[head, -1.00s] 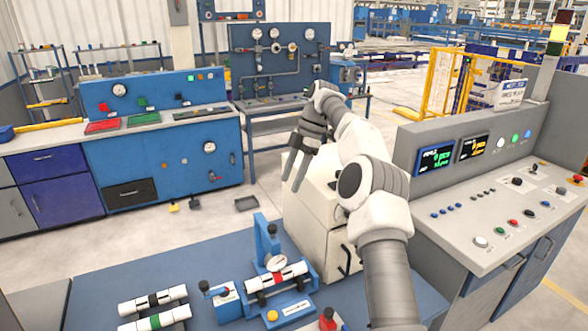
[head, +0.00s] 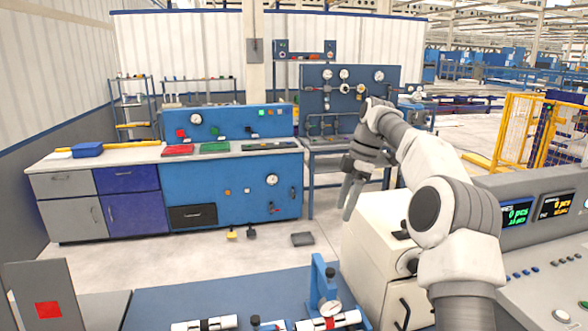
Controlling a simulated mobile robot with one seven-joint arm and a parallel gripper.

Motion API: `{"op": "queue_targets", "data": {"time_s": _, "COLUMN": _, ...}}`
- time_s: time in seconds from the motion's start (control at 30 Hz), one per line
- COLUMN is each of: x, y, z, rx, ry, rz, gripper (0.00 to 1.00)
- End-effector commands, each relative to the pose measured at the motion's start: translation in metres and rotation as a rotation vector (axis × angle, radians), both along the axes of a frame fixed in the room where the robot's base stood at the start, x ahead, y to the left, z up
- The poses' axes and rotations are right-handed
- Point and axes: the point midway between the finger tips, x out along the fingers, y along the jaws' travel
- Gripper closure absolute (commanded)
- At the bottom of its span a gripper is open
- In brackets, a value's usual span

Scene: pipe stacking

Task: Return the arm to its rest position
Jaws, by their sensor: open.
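My arm reaches up from the lower right of the head view and bends forward. My gripper (head: 350,200) hangs at its end with the fingers apart and pointing down, and nothing shows between them. It is in the air, seen against the floor and the white cabinet's left edge. Below it, on the blue table (head: 190,292), stands a blue fixture (head: 321,285) with a dial. A white pipe with a red band (head: 340,319) lies at the fixture. Another white pipe (head: 204,324) is cut off by the bottom edge.
A white cabinet (head: 376,240) stands just right of my gripper. A grey control console (head: 545,270) with two displays is at the right. A blue workbench (head: 235,190) and a gauge panel (head: 345,95) stand behind. Open floor lies between the table and the workbench.

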Motion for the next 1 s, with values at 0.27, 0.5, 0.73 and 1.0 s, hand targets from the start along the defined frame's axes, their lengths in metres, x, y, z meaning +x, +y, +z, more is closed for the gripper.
{"op": "queue_targets", "data": {"time_s": 0.27, "x": -0.043, "y": 0.029, "z": 0.044, "rx": -0.111, "ry": -0.028, "rz": -0.195, "gripper": 0.37}}
{"op": "queue_targets", "data": {"time_s": 0.5, "x": -0.089, "y": 0.041, "z": 0.069, "rx": -0.172, "ry": -0.067, "rz": -0.394, "gripper": 0.37}}
{"op": "queue_targets", "data": {"time_s": 0.73, "x": -0.14, "y": 0.043, "z": 0.082, "rx": -0.196, "ry": -0.111, "rz": -0.604, "gripper": 0.37}}
{"op": "queue_targets", "data": {"time_s": 1.0, "x": -0.203, "y": 0.036, "z": 0.086, "rx": -0.178, "ry": -0.166, "rz": -0.863, "gripper": 0.37}}
